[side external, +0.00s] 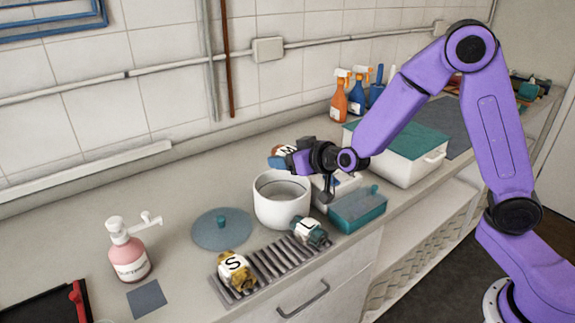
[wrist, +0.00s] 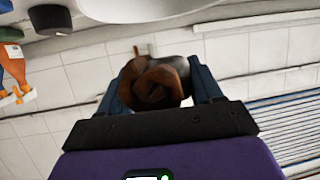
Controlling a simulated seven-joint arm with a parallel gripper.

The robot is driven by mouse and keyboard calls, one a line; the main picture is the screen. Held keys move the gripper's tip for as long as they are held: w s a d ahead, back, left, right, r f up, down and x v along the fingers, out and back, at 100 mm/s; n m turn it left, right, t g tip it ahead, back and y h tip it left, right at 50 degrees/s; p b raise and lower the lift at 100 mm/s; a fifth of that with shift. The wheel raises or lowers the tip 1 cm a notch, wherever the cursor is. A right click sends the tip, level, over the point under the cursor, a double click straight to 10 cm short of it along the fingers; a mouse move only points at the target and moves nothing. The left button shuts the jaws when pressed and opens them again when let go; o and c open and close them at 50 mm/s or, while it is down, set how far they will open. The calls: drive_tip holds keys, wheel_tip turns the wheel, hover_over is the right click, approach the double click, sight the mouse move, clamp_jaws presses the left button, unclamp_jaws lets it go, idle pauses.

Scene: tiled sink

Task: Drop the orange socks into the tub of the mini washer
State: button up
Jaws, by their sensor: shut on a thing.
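The orange socks (wrist: 155,82) are a rolled orange-brown bundle between my gripper's blue fingers (wrist: 158,90) in the wrist view. In the side external view, my gripper (side external: 290,158) is shut on the bundle (side external: 275,163), which carries a letter M and is partly hidden by the gripper. The bundle is held in the air, above and behind the open white round tub (side external: 281,208) of the mini washer. The tub's inside shows grey, and its floor is only partly visible. Whether the socks are over the opening cannot be told.
A grey slatted rack (side external: 278,264) in front holds a yellow roll marked S (side external: 236,273) and a teal-white roll (side external: 309,233). A teal box (side external: 357,208), white bin (side external: 396,158) and spray bottles (side external: 338,97) stand right.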

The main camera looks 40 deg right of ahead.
drive_tip(key=shift+f, duration=2.9)
drive_tip(key=o, duration=1.1)
drive_tip(key=shift+d, duration=0.15)
drive_tip(key=shift+d, duration=0.2)
drive_tip(key=shift+a+v, duration=0.15)
drive_tip(key=shift+v, duration=2.75)
drive_tip(key=shift+a+v, duration=0.15)
drive_tip(key=shift+v, duration=2.75)
drive_tip(key=shift+a+v, duration=0.15)
drive_tip(key=shift+v, duration=2.75)
